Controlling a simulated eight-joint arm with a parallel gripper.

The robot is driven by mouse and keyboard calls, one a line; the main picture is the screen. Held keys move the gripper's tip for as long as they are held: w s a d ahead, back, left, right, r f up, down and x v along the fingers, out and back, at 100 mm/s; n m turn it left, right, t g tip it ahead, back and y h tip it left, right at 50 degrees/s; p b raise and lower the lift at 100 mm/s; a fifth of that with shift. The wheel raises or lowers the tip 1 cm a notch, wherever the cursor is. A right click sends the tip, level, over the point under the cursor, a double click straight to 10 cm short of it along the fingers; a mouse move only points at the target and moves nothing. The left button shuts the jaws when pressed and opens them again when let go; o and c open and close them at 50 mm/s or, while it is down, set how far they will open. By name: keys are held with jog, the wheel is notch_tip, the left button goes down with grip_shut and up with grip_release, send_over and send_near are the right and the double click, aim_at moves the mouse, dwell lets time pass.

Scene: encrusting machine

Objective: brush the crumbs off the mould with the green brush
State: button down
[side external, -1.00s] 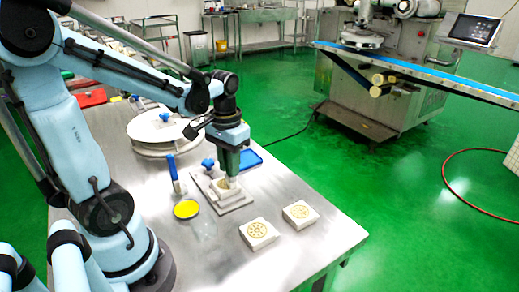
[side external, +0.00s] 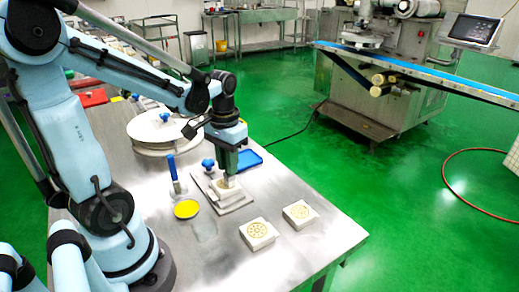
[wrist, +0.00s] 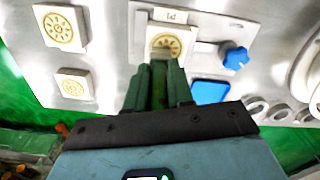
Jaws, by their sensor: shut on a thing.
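My gripper (wrist: 159,84) is shut on the green brush (wrist: 159,88), held handle-up between the fingers. In the side external view my gripper (side external: 230,172) points down over the mould. The brush's pale bristle end reaches the near edge of the mould (wrist: 172,42), a pale block with a round golden pattern; I cannot tell whether it touches. The mould (side external: 222,187) sits on a light fixture plate (side external: 236,205) with a blue knob (wrist: 236,58) at its side. Bristles and gripper hide part of the mould. Crumbs are too small to make out.
Two more patterned blocks (side external: 258,234) (side external: 300,213) stand on the steel table to the right. A blue-handled tool (side external: 172,169), a yellow dish (side external: 186,209) and a white round turntable (side external: 160,133) are left. A blue tray (side external: 249,159) lies behind the gripper.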

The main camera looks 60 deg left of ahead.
jog(key=shift+d, duration=1.25)
jog(key=shift+s+r, duration=0.1)
jog(key=shift+s, duration=0.65)
jog(key=shift+w+a, duration=0.1)
jog(key=shift+a, duration=3.1)
jog(key=shift+d, duration=3.15)
notch_tip(320, 180, up, 8)
